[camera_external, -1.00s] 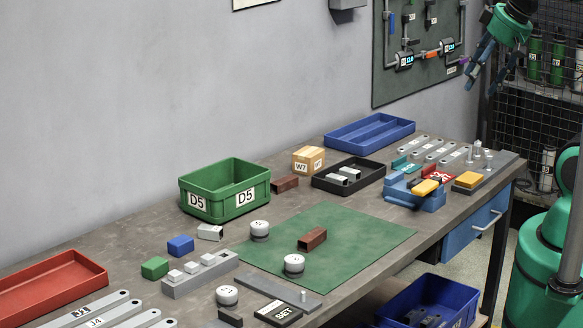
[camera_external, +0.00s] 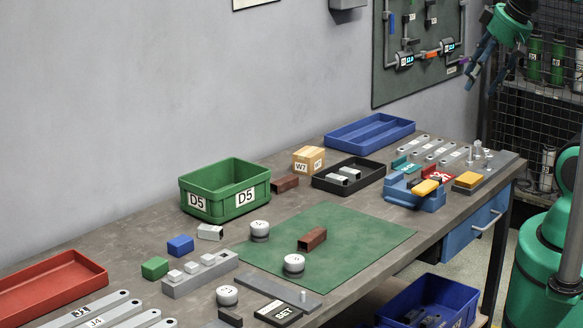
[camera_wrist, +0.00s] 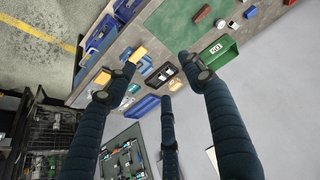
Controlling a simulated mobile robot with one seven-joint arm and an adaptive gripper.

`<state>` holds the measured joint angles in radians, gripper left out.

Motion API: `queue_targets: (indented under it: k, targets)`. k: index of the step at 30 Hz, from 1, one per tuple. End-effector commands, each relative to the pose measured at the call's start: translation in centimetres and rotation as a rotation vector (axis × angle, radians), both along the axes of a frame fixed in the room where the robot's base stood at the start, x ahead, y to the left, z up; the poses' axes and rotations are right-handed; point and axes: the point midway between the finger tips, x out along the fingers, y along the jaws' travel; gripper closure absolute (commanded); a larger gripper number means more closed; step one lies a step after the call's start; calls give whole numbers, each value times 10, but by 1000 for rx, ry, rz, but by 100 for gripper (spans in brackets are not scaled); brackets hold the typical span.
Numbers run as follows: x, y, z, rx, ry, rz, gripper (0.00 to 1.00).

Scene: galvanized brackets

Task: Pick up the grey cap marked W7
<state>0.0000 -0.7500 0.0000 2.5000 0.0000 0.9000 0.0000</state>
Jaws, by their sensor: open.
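Three round grey-white caps stand on the bench: one at the back edge of the green mat (camera_external: 260,230), one on the mat's front part (camera_external: 294,264), and one left of the mat near the front (camera_external: 227,295). Their top marks are too small to read, so I cannot tell which is W7. A W7 label shows on a light brown box (camera_external: 308,160) behind the mat. My gripper (camera_external: 475,75) hangs high at the upper right, far from the caps. In the wrist view its dark fingers (camera_wrist: 160,76) are spread open and empty.
A green D5 bin (camera_external: 225,190) stands behind the caps. A grey block with several white-topped pegs (camera_external: 200,280) is at left. A blue vise (camera_external: 415,193) stands at right.

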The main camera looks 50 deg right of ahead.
Motion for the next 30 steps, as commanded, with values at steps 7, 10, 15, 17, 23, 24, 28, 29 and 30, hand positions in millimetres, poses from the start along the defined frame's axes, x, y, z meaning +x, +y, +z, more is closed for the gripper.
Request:
queue_targets:
  k: [7, 10, 15, 17, 23, 24, 28, 29, 30]
  targets:
    - [0, 0, 0, 0, 0, 0, 47]
    - [0, 0, 0, 0, 0, 0, 42]
    - [0, 0, 0, 0, 0, 0, 42]
    - [0, 0, 0, 0, 0, 0, 42]
    - [7, 4, 1, 2, 10, 8, 42]
    - [11, 5, 1, 4, 15, 11, 42]
    - [26, 13, 0, 10, 36, 27, 42]
    - [31, 15, 0, 11, 42, 32, 42]
    - [38, 19, -1, 13, 51, 39, 42]
